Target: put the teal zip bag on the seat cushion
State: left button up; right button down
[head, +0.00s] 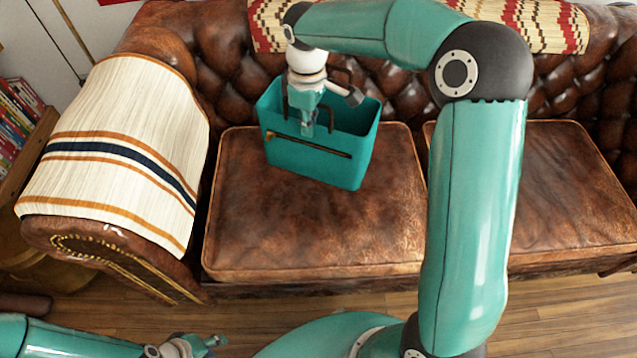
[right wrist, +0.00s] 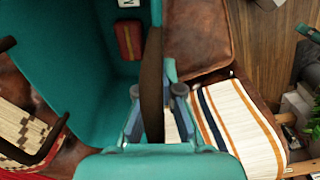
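The teal zip bag (head: 315,160) stands upright, slightly turned, with its base on the brown leather seat cushion (head: 300,235) at the left of the sofa. It has dark handles and a dark zip line on its front; the top is open. My right gripper (head: 316,122) points down at the bag's mouth. In the right wrist view its fingers (right wrist: 156,92) stand apart on either side of a dark handle (right wrist: 151,75), with a gap visible beside the handle. My left gripper (head: 215,341) is low at the front, away from the sofa, its fingers too small to judge.
A striped cover (head: 125,150) lies over the left armrest. A second seat cushion (head: 570,190) is to the right, partly behind my right arm. A patterned throw (head: 530,25) hangs on the backrest. Books (head: 18,115) stand at the far left. The cushion's front is clear.

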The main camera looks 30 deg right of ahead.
aim_at(333, 167)
jog(key=s+d+r+n, duration=0.2)
jog(key=d+r+n, duration=0.1)
jog(key=d+n, duration=0.25)
jog(key=shift+m, duration=0.35)
notch_tip(333, 167, down, 20)
jog(key=b, duration=0.3)
jog(key=shift+w+d+r+b, duration=0.1)
jog(key=shift+w+r+b, duration=0.05)
jog(key=shift+b, duration=0.25)
jog(key=c, duration=1.8)
grip_release()
jog(key=o, duration=0.5)
